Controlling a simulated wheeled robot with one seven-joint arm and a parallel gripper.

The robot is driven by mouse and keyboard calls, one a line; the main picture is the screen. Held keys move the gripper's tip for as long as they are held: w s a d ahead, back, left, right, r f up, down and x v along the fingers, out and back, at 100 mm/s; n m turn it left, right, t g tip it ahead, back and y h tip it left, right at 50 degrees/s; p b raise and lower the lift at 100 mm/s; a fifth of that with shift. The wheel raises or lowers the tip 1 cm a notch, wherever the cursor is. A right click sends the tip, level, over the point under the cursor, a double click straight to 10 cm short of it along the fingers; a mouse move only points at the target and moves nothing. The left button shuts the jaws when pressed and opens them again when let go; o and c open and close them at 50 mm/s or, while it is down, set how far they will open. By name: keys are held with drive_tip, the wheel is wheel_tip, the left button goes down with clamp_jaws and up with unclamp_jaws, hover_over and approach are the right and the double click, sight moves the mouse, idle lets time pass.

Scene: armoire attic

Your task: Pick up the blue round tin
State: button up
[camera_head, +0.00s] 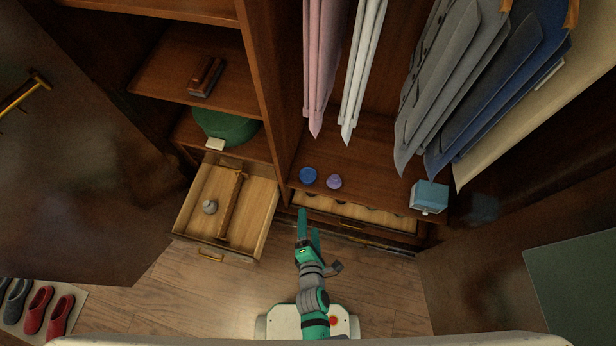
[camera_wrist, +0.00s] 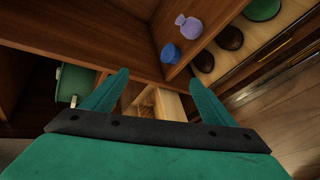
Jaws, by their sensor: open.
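The blue round tin (camera_head: 308,175) stands on the armoire's floor board, near its front edge and left of a small purple pouch (camera_head: 334,182). In the wrist view the blue tin (camera_wrist: 170,53) is beyond my fingertips, a little right of centre, with the purple pouch (camera_wrist: 188,26) above and right of it. My gripper (camera_head: 308,222) is in front of the armoire, just short of the tin in the head view. In the wrist view my gripper (camera_wrist: 158,92) has its two green fingers spread apart with nothing between them.
An open drawer (camera_head: 190,205) at left holds a grey ball-like item and a wooden divider. A shallow drawer (camera_head: 370,215) lies under the board. A blue box (camera_head: 429,196) stands at right. Clothes (camera_head: 480,85) hang above. A green round box (camera_head: 225,127) sits left.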

drive_tip(key=w+f+n+h, duration=0.1)
drive_tip(key=w+f+n, duration=0.3)
drive_tip(key=w+n, duration=0.25)
drive_tip(key=w+f+n, duration=0.4)
drive_tip(key=w+n, duration=0.2)
drive_tip(key=w, duration=0.2)
approach(308, 175)
drive_tip(key=w, duration=0.3)
drive_tip(key=shift+g, duration=0.4)
drive_tip(key=shift+s+f+x, duration=0.1)
drive_tip(key=shift+f+x, duration=0.1)
drive_tip(key=shift+x, duration=1.2)
drive_tip(key=shift+s+f+x, duration=0.1)
drive_tip(key=shift+f+x, duration=0.05)
drive_tip(key=shift+x, duration=1.25)
drive_tip(key=c, duration=1.2)
